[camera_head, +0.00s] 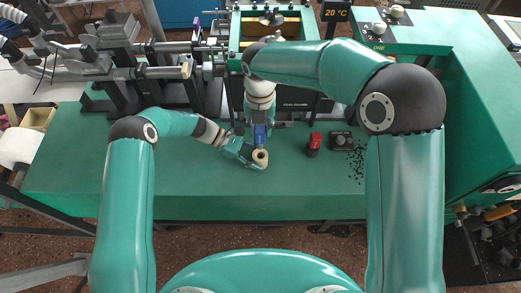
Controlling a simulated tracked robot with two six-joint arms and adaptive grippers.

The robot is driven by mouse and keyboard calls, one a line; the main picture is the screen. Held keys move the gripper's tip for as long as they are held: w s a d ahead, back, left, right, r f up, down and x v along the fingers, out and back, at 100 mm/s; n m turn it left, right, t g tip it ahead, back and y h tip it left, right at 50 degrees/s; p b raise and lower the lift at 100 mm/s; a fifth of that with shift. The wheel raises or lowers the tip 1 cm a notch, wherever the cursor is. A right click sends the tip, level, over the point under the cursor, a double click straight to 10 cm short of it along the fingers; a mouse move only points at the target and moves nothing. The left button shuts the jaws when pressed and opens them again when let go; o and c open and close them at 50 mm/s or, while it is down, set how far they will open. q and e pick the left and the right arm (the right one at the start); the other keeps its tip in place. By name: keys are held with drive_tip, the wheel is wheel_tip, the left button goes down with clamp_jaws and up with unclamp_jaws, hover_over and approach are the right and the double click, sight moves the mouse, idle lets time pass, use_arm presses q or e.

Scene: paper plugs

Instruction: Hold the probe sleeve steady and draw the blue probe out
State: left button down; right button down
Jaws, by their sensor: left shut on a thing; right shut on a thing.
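The probe sleeve (261,157) is a short cream ring on the green table, near the middle of the front half. The blue probe (260,134) stands up just above and behind it in the picture. My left gripper (253,160) is low at the table and shut on the sleeve from the left. My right gripper (259,123) comes down from above and is shut on the blue probe. Whether the probe's lower end is still inside the sleeve is too small to tell.
A red-topped block (314,142) and a small black device (342,141) stand to the right. Optical rails and a framed machine (234,38) fill the back. The green table (90,165) is clear at front left.

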use_arm(q)
drive_tip(key=shift+c, duration=2.1)
unclamp_jaws()
